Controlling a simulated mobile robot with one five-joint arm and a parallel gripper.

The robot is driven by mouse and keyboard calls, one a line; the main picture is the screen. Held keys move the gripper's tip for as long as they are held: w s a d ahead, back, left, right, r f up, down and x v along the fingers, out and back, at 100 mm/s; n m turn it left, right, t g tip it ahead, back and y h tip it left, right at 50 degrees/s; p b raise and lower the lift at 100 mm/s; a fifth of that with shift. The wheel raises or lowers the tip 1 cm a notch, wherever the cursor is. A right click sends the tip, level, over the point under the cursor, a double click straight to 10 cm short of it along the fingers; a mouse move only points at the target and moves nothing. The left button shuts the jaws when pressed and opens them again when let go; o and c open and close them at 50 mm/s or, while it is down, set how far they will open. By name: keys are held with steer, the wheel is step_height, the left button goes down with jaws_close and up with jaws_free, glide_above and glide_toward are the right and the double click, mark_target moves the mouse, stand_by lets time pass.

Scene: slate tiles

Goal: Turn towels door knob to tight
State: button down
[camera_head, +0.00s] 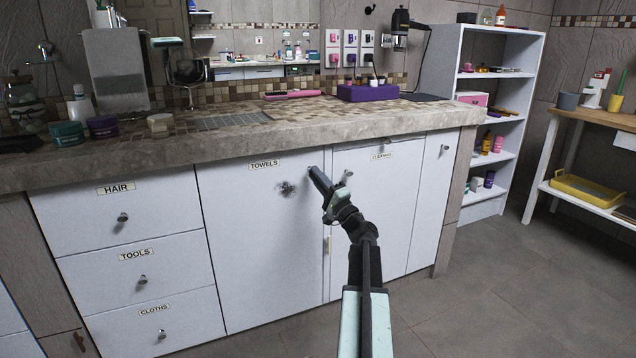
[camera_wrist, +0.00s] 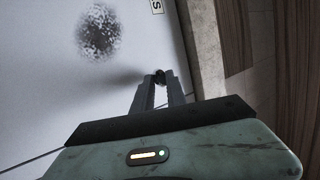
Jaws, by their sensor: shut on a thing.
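The white door labelled TOWELS (camera_head: 250,240) is in the middle of the cabinet under the stone counter, and it looks closed. Its small dark knob (camera_wrist: 159,75) is near the upper right corner of the door. My gripper (camera_head: 313,172) reaches up to that corner from the lower right and hides most of the knob in the head view. In the wrist view my gripper (camera_wrist: 160,84) has its two fingertips closed around the knob. I cannot tell how far the knob is turned.
A dark speckled stain (camera_head: 287,188) marks the TOWELS door left of my gripper. The CLEANING door (camera_head: 375,220) with its own knob (camera_head: 347,174) is just to the right. Labelled drawers (camera_head: 135,255) are on the left. The counter edge (camera_head: 240,148) overhangs above. The tiled floor (camera_head: 500,290) is clear at right.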

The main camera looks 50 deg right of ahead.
steer(key=shift+m+h, duration=0.7)
steer(key=shift+m, duration=0.4)
steer(key=shift+m+h+b, duration=0.3)
steer(key=shift+m+h, duration=0.1)
steer(key=c, duration=1.6)
jaws_free()
steer(key=shift+a+f, duration=0.1)
steer(key=b+v, duration=0.4)
steer(key=v, duration=0.3)
steer(key=shift+s+f, duration=0.15)
steer(key=shift+s, duration=0.25)
